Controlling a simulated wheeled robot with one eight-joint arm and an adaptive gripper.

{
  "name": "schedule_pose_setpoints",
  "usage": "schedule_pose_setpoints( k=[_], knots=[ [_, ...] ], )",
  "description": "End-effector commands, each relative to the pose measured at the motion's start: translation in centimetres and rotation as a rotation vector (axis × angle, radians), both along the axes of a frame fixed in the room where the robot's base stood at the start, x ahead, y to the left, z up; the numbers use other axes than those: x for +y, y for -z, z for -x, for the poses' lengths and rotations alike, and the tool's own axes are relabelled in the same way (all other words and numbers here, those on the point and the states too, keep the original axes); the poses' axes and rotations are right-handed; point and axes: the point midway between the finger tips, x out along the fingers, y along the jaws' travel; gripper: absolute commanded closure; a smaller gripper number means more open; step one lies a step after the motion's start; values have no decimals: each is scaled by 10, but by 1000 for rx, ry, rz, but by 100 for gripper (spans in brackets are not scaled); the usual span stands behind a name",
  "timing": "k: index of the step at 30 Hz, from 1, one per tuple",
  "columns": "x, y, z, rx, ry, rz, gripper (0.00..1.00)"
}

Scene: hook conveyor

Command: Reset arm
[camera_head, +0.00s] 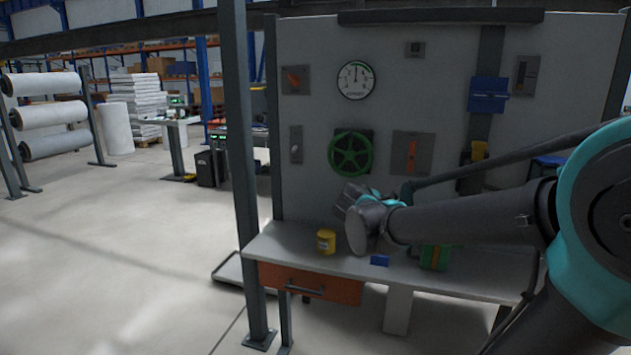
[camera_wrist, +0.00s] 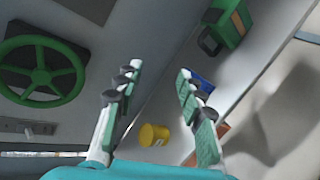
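My arm reaches in from the right in the head view, over a grey workbench (camera_head: 278,246). My gripper shows in the wrist view (camera_wrist: 154,85) with its two fingers spread wide apart and nothing between the tips. In the head view the gripper is mostly hidden behind my wrist. A green handwheel (camera_head: 350,153) is on the panel behind the bench; it also shows at the left of the wrist view (camera_wrist: 40,70).
On the bench are a yellow can (camera_head: 326,241), a small blue block (camera_head: 379,260) and a green box (camera_head: 434,257). The panel (camera_head: 310,210) carries a gauge (camera_head: 356,80) and switches. A steel post (camera_head: 241,180) stands at the bench's left end.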

Motion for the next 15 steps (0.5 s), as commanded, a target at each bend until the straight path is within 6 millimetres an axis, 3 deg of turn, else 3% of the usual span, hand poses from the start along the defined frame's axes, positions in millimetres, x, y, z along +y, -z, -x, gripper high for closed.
schedule_pose_setpoints(
  k=[1, 3, 7, 12, 15],
  knots=[
    [-15, 28, 19, 6, 82, -128, 61],
    [-28, 66, 47, 13, 202, -317, 61],
    [-37, 136, 104, 22, 457, -677, 61],
    [-22, 204, 174, 38, 791, -1090, 61],
    [-7, 226, 202, 49, 938, -1255, 61]
  ],
)
